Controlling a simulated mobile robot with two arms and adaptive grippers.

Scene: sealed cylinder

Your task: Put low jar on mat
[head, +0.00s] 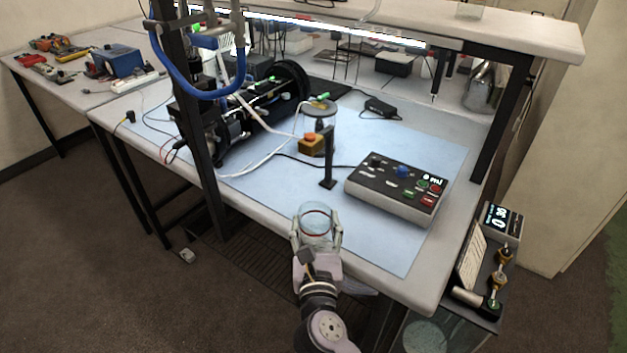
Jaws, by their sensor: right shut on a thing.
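A low clear glass jar (316,219) with a reddish ring near its rim shows near the front edge of the workbench. My right gripper (316,238) is shut on the jar, with one finger on each side of it. The jar looks upright; I cannot tell whether its base touches the surface. The pale blue mat (265,195) covers much of the bench top, and the jar overlaps its front part in the picture. My left gripper is not in view.
A control box (398,188) with coloured buttons sits right of the jar. A black post (328,165) and an orange-topped yellow box (312,145) stand behind it. A black machine (245,115) with cables fills the left back. The mat left of the jar is mostly clear.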

